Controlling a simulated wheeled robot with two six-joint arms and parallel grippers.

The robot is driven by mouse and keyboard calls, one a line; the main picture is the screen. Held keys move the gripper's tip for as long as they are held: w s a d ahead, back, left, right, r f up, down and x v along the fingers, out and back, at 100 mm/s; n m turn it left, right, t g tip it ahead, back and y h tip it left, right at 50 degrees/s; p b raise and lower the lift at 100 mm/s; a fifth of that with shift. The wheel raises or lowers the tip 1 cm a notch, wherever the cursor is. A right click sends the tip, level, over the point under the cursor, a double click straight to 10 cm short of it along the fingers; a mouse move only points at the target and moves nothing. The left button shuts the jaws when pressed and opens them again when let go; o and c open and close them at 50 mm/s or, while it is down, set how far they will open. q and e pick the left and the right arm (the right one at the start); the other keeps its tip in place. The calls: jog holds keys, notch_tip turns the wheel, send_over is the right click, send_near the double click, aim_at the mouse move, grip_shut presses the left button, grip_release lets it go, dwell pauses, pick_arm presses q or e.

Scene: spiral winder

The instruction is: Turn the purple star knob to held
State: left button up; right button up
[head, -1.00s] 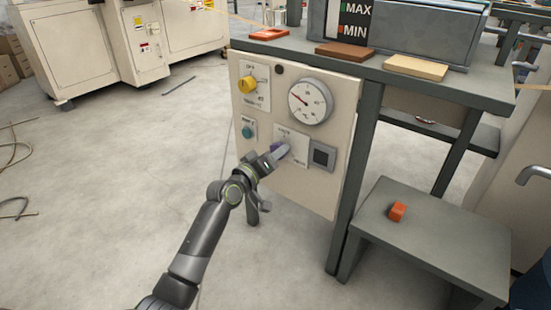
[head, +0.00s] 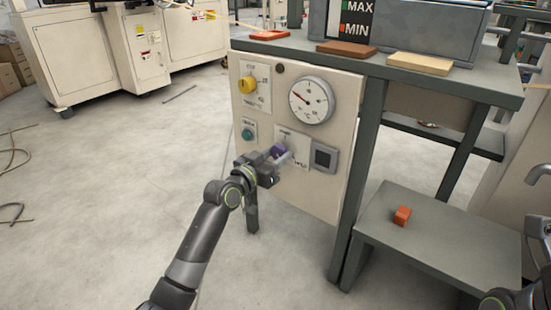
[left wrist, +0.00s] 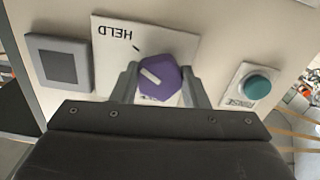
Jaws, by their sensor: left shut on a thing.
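The purple star knob (left wrist: 160,78) sits on a white plate on the beige control panel, and a small part of it shows in the head view (head: 277,151). The word HELD (left wrist: 117,27) is upside down in the left wrist view, upper left of the knob. The knob's white pointer line slants, its left end higher, towards the HELD side. My left gripper (left wrist: 160,88) is shut on the knob, one finger on each side; it also shows in the head view (head: 280,160). Part of my right arm is at the lower right; its gripper's jaws are unclear (head: 538,228).
A teal button (head: 247,134), a yellow knob (head: 247,84), a round gauge (head: 311,100) and a grey square fitting (head: 324,156) surround the knob. The floor at left is mostly clear.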

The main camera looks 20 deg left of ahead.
pick_arm(q)
jog(key=shift+f, duration=0.15)
dwell(0.3)
jog(key=o, duration=1)
jog(key=shift+c, duration=0.2)
jog(key=shift+s+a, duration=0.1)
jog(key=shift+s, duration=0.1)
